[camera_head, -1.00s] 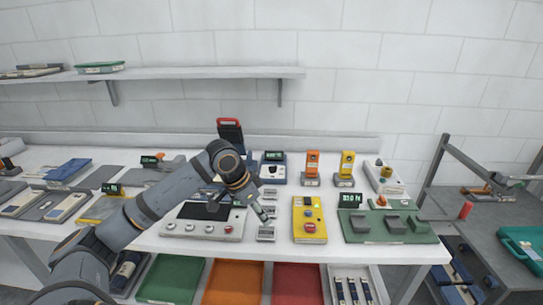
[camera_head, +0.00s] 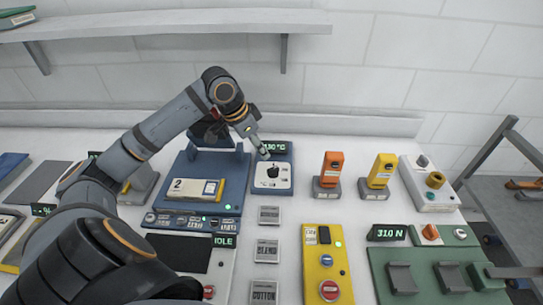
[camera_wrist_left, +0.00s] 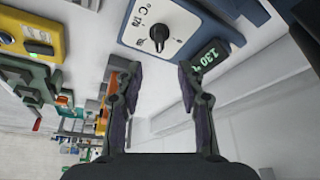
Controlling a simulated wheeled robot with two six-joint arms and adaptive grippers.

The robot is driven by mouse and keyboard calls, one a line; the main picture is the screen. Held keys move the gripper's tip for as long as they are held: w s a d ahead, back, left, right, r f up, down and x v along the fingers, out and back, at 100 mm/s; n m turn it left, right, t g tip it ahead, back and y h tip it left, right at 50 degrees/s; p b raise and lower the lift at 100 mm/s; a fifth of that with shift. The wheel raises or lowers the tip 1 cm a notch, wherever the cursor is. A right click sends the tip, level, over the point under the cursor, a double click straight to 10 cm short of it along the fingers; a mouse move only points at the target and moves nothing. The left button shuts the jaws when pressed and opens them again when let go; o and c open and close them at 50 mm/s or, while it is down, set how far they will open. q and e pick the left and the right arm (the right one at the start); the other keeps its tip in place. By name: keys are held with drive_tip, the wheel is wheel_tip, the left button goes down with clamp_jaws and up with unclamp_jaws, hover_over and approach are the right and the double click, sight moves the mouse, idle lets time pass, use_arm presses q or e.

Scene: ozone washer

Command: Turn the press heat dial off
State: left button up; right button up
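The heat dial is a black knob (camera_head: 272,170) on a white plate of a blue unit (camera_head: 284,186), right of the blue press (camera_head: 204,168). Its green display (camera_head: 275,147) reads about 130 °C. In the wrist view the knob (camera_wrist_left: 160,35) is at the top centre, beyond the fingertips, and the display (camera_wrist_left: 207,55) is to its right. My left gripper (camera_head: 262,150) is just above and behind the knob in the head view. In the wrist view it (camera_wrist_left: 160,68) is open and empty, apart from the knob. My right gripper is not in view.
Orange (camera_head: 332,168) and yellow (camera_head: 381,170) upright devices stand to the right. Small grey label plates (camera_head: 268,215) lie in front of the dial unit. A yellow control box (camera_head: 326,262) and a green fixture (camera_head: 440,270) are nearer the front. A shelf (camera_head: 180,24) is above.

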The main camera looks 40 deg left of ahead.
sight(273, 169)
use_arm(q)
drive_tip(key=p+x, duration=0.1)
drive_tip(key=x, duration=0.8)
drive_tip(key=shift+f, duration=0.15)
drive_tip(key=shift+w+d+f, duration=0.1)
drive_tip(key=shift+f, duration=0.2)
drive_tip(key=shift+w+f, duration=0.1)
drive_tip(key=shift+f, duration=0.15)
clamp_jaws()
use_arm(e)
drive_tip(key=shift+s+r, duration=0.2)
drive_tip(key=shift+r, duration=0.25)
